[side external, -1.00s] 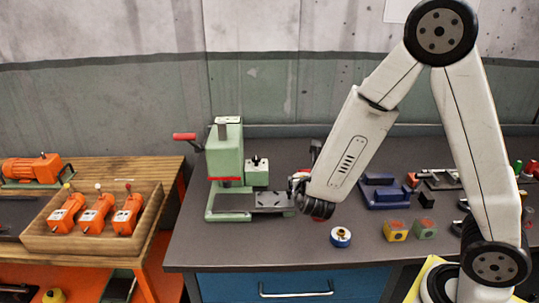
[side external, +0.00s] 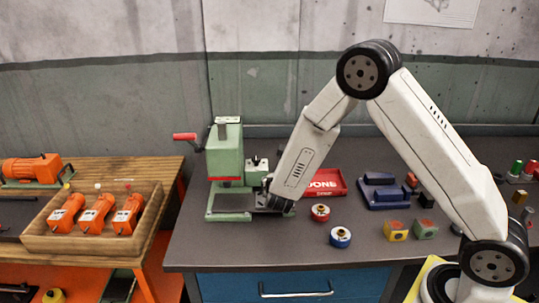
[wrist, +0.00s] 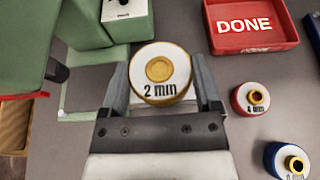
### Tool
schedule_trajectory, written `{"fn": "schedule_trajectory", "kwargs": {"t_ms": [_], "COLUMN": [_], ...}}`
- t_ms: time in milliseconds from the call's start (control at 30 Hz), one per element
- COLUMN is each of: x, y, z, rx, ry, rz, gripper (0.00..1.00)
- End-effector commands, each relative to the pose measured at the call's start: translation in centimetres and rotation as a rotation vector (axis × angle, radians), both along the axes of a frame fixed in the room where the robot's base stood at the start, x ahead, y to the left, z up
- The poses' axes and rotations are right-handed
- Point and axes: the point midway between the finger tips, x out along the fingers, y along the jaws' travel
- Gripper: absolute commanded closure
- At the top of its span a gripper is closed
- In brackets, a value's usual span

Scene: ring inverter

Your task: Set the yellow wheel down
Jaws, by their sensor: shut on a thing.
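The yellow wheel (wrist: 159,101), with a white face marked "2 mm" and a yellow hub, shows in the wrist view. My gripper (wrist: 161,82) is shut on it, one finger on each side. In the side view my gripper (side external: 273,203) is low at the right part of the green press's base (side external: 232,217). The wheel cannot be made out there, being hidden by my gripper. Whether the wheel touches the surface under it cannot be told.
The green press (side external: 224,153) with its red handle stands left of my gripper. The red DONE tray (side external: 328,193), a red wheel (side external: 320,212) and a blue wheel (side external: 340,237) are to the right. The front left of the bench is clear.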

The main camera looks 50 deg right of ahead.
Motion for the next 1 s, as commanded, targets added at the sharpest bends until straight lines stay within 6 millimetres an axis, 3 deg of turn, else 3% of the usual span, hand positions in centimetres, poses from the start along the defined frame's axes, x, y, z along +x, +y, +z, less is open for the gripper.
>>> {"fn": "schedule_trajectory", "kwargs": {"t_ms": [300, 733, 1000], "x": [2.2, 2.8, 3.5], "y": [-0.3, -0.4, -0.5], "z": [-2.5, -3.2, -5.5], "rx": [-0.001, -0.001, -0.002], "ry": [-0.003, -0.003, 0.001], "rz": [0.0, 0.0, 0.0], "gripper": [1.0, 1.0, 1.0]}}
